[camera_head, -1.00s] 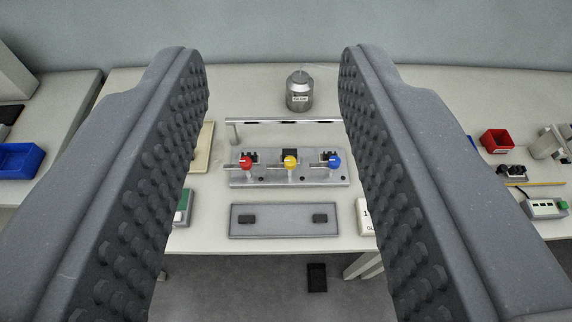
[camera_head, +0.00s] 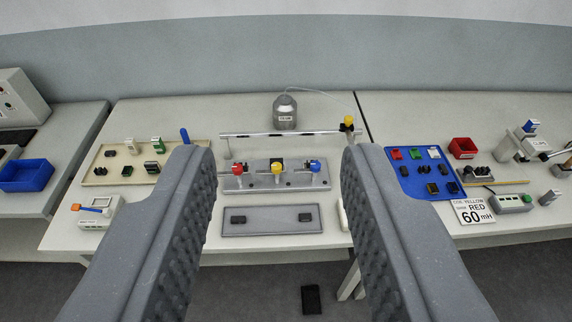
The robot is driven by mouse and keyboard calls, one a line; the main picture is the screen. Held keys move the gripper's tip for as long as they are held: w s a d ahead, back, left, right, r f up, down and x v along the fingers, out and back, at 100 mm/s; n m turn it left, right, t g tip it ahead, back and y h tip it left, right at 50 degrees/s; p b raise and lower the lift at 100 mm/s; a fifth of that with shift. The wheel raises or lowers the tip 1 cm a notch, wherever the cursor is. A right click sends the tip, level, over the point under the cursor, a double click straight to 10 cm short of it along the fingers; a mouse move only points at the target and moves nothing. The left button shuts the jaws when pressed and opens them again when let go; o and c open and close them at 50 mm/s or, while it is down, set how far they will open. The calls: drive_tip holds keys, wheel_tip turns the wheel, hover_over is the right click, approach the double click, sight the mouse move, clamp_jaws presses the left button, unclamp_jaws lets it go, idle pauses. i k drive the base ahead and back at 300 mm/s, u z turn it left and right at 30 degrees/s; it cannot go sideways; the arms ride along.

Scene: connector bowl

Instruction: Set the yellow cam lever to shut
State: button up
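The yellow cam lever (camera_head: 278,168) has a round yellow knob and stands in the middle of a grey metal block (camera_head: 297,183) on the table, between a red lever (camera_head: 237,169) and a blue lever (camera_head: 315,166). Its exact setting is too small to tell. My gripper (camera_head: 278,165) is open and empty. Its two ribbed grey fingers frame the block from left and right, still well in front of it, touching nothing.
A metal rail (camera_head: 290,134) runs behind the levers, with a grey canister (camera_head: 284,113) behind it. A grey plate (camera_head: 270,219) lies in front. A beige tray (camera_head: 100,180) is left; a blue tray (camera_head: 411,184) and a sign (camera_head: 472,212) are right.

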sight(276, 167)
drive_tip(key=z, duration=0.55)
drive_tip(key=i, duration=1.45)
drive_tip(key=u, duration=0.15)
